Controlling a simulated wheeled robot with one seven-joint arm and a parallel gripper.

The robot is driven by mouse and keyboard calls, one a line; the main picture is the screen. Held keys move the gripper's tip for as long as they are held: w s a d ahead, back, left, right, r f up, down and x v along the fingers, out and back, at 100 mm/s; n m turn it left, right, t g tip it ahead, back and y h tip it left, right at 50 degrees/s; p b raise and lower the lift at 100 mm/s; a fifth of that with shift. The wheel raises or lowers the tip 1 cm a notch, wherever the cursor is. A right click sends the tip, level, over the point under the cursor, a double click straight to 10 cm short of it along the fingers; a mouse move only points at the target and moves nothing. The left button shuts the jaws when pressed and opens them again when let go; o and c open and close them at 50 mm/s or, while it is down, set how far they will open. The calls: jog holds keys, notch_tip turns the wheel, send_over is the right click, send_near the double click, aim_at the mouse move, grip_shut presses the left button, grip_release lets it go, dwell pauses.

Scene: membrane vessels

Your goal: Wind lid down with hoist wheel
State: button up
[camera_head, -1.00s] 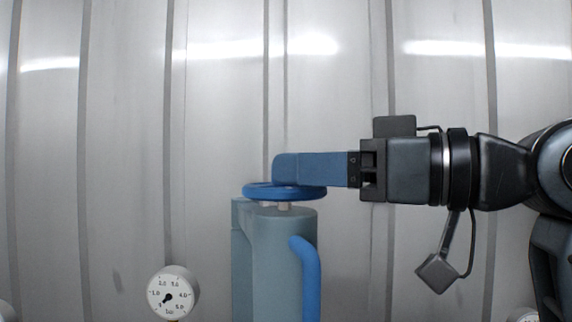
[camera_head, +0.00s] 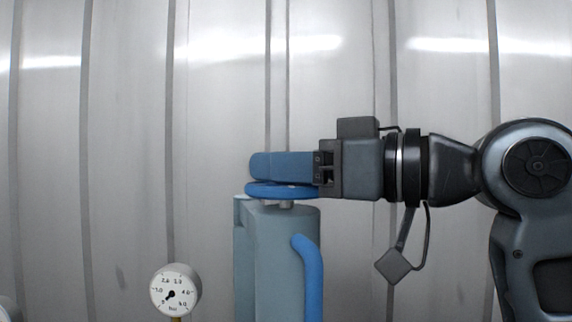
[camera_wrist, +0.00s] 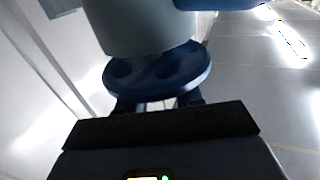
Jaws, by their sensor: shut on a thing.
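The blue hoist wheel (camera_head: 285,191) lies flat on top of a grey-green housing (camera_head: 275,255) in the head view. My gripper (camera_head: 262,166) comes in level from the right, its blue fingers at the wheel's height and shut on it. In the wrist view the wheel (camera_wrist: 158,78) shows as a dark blue disc with round holes, between the finger ends and partly covered by the pale housing (camera_wrist: 140,30). The exact grip point on the wheel is hidden. The lid cannot be made out in these frames.
A blue curved handle or pipe (camera_head: 311,275) runs down the right side of the housing. A round white pressure gauge (camera_head: 174,290) stands to the lower left. A ribbed metal wall (camera_head: 130,130) fills the background. Bare floor (camera_wrist: 265,90) shows at right in the wrist view.

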jog(key=shift+c, duration=1)
jog(key=shift+t, duration=0.3)
jog(key=shift+r+m+t+h+p, duration=0.1)
jog(key=shift+m+t+h+p, duration=0.5)
jog(key=shift+m+t+p, duration=0.1)
jog(key=shift+m+t, duration=0.3)
jog(key=shift+t, duration=0.1)
jog(key=shift+h, duration=0.3)
jog(key=o, duration=0.9)
jog(key=shift+o, duration=0.2)
